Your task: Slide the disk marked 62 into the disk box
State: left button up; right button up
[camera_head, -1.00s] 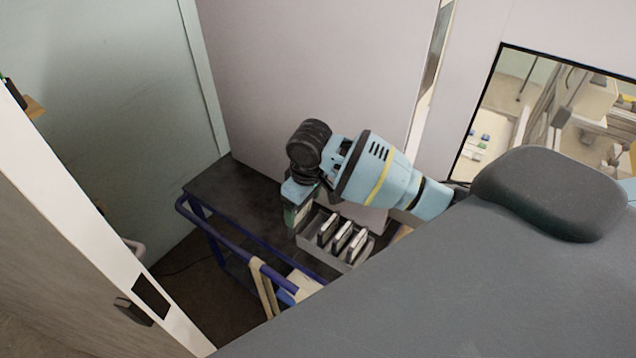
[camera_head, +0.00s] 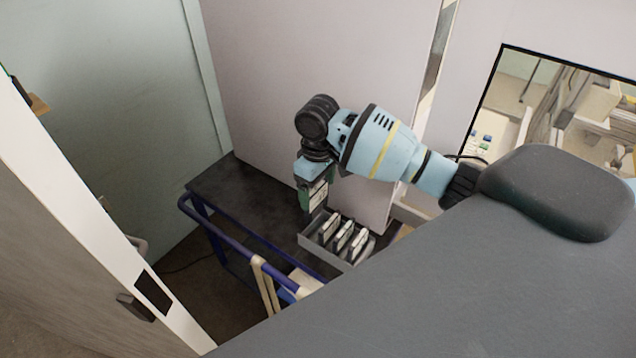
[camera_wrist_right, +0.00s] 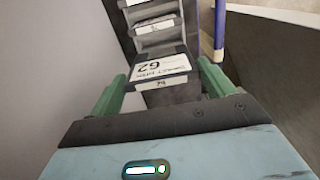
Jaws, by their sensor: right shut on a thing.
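The disk marked 62 is a dark, flat disk with a white label (camera_wrist_right: 160,68). In the right wrist view it sits between the green fingers of my right gripper (camera_wrist_right: 160,90), which is shut on it. In the head view my right gripper (camera_head: 314,192) points down, holding the disk (camera_head: 318,194) above the far left end of the disk box. The disk box (camera_head: 328,256) is an open grey box with several light-topped disks (camera_head: 343,237) standing in it. Part of the box also shows beyond the held disk in the right wrist view (camera_wrist_right: 140,5). My left gripper is out of view.
The box stands on a dark tabletop (camera_head: 262,219) with a blue rail (camera_head: 232,238) along its front. A pale panel (camera_head: 290,60) rises close behind the arm. The tabletop left of the box is clear.

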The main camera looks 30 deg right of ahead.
aim_at(318, 214)
jog(key=shift+f, duration=2.6)
jog(key=shift+f+b, duration=0.7)
jog(key=shift+f, duration=0.55)
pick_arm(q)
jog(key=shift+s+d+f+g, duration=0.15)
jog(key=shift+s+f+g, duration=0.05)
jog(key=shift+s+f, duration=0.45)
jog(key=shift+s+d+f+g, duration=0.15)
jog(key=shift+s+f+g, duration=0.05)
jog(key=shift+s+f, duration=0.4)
pick_arm(e)
jog(key=shift+f, duration=0.7)
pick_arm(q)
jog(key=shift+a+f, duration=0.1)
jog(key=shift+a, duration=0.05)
